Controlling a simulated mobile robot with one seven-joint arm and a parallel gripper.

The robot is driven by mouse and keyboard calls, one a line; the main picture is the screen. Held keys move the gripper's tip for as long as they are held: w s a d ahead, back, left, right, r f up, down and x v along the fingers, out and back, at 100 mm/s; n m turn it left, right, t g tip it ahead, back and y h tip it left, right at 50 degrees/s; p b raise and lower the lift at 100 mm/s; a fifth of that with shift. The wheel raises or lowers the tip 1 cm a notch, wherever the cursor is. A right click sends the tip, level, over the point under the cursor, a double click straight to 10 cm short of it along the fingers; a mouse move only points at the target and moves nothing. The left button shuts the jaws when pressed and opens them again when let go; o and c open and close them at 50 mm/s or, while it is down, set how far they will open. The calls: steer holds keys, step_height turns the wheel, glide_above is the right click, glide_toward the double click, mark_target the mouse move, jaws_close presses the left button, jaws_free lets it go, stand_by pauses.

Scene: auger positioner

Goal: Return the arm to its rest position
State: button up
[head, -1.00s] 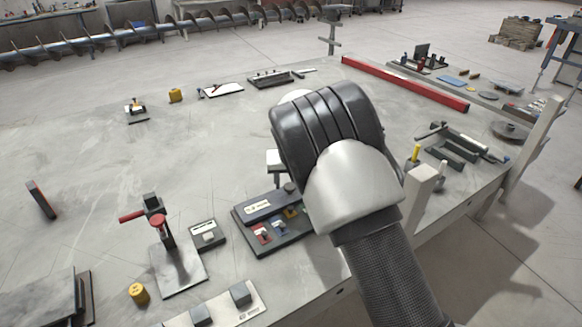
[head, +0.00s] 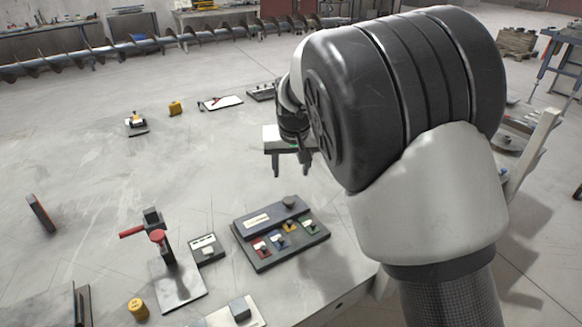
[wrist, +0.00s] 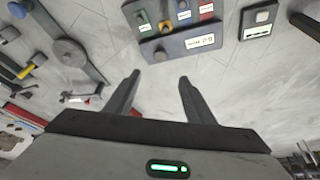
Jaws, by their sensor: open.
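My gripper (head: 291,168) hangs above the grey table in the head view, just behind the control box. Its two fingers are apart with nothing between them, and they also show in the wrist view (wrist: 156,82). My arm is bent, and its large black-and-white elbow fills the right half of the head view, hiding the table's right side. The control box (head: 282,234), with coloured switches and a dark knob, stands on the table in front of the gripper. It shows at the top of the wrist view (wrist: 178,30), apart from the fingers.
A red-handled clamp stand (head: 165,255), a small grey switch box (head: 206,248) and a yellow cylinder (head: 138,308) stand at the front left. A long auger (head: 150,44) lies across the back. The table's left middle is largely clear.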

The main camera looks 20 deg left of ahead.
steer(key=s+d+r+m+p, duration=0.1)
steer(key=s+d+r+p, duration=0.3)
steer(key=d+r, duration=0.6)
steer(key=s+d+r+m+p, duration=0.2)
steer(key=s+d+r, duration=0.5)
steer(key=d, duration=0.5)
steer(key=s+d+r+h+p, duration=0.1)
steer(key=s+d+r+p, duration=0.1)
steer(key=s+d, duration=0.4)
steer(key=s+d+r+m+t+p, duration=0.1)
steer(key=s+d+r+p, duration=0.1)
steer(key=s+d, duration=0.4)
steer(key=s, duration=0.4)
steer(key=shift+s+d+r+m+t+h+p, duration=0.25)
steer(key=shift+s+r+m+t+h+p, duration=0.05)
steer(key=shift+s+r+h, duration=0.1)
